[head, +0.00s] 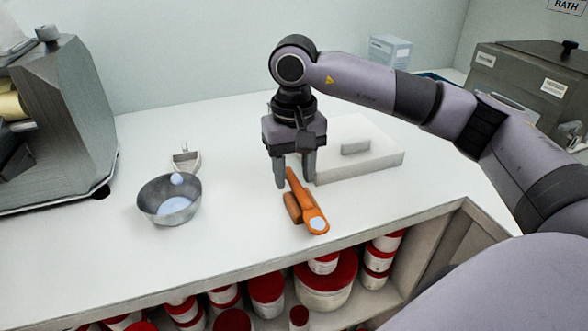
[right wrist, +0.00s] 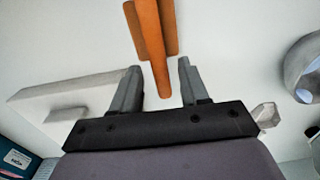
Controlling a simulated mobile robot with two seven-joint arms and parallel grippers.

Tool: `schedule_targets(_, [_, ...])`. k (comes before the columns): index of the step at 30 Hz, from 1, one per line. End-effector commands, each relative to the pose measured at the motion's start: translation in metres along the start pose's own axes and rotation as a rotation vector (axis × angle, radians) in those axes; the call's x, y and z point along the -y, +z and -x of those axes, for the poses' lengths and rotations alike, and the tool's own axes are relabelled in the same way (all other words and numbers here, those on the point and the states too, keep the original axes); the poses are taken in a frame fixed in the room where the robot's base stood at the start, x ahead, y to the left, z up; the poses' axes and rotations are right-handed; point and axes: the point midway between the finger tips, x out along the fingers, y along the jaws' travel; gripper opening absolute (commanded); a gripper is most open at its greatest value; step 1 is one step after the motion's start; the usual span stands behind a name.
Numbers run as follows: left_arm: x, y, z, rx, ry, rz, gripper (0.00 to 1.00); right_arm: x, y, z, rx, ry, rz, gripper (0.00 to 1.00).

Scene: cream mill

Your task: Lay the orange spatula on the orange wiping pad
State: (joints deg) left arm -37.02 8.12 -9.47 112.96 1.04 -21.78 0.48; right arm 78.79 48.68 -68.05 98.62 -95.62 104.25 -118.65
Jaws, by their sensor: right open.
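The orange spatula (head: 306,206) lies on the white counter, its head with a pale round patch pointing to the front edge. It overlaps the darker orange wiping pad (head: 292,208), which shows along its left side. I cannot tell how much of the spatula the pad bears. My right gripper (head: 295,180) is open, pointing down at the handle end. In the right wrist view the spatula handle (right wrist: 150,50) reaches between the open fingers (right wrist: 158,68), with a gap on both sides; the pad (right wrist: 168,25) shows beside it. My left gripper is not in view.
A metal bowl (head: 153,205) and a small pale scoop-like item (head: 186,159) stand to the left. A white slab with a raised block (head: 375,165) lies close right of my right gripper. A grey machine (head: 65,120) stands far left. Red-lidded tubs (head: 325,285) fill the shelf below.

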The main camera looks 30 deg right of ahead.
Motion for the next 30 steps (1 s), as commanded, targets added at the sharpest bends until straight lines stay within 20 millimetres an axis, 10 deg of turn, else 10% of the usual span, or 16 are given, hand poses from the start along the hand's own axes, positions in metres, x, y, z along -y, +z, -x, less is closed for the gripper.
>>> schedule_targets(15, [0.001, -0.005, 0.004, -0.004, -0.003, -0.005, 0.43, 0.0, -0.001, 0.103, -0.003, -0.001, 0.0, 0.45])
schedule_targets(30, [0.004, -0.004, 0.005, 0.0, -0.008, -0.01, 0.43, 0.0, 0.0, 0.122, 0.0, 0.0, 0.001, 0.45])
